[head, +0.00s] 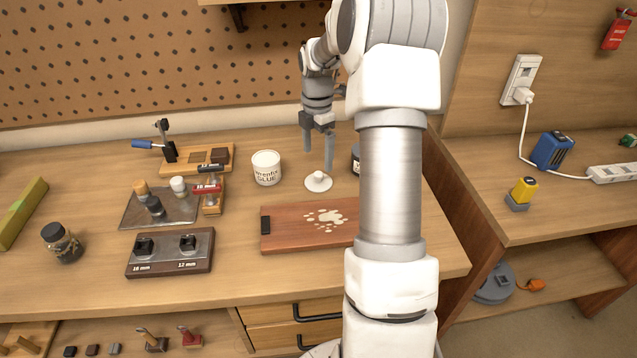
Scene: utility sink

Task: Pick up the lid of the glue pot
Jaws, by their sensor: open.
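The glue pot (266,169) is a white tub with dark lettering, upright towards the back of the workbench. A round white lid with a small knob (318,181) lies flat on the bench just right of the pot. My gripper (318,162) points down with two grey fingers apart, above and around the lid's knob as seen from here. The gap between the fingertips and the lid is hard to judge. Nothing shows between the fingers. My arm hides part of the bench to the right.
A brown board with a pale paw-like inlay (290,232) lies in front of the lid. A dark jar (356,160) stands right of it, partly hidden by my arm. A toggle clamp on a wooden base (180,158), a tray with stamps (160,208) and a block (170,252) fill the left.

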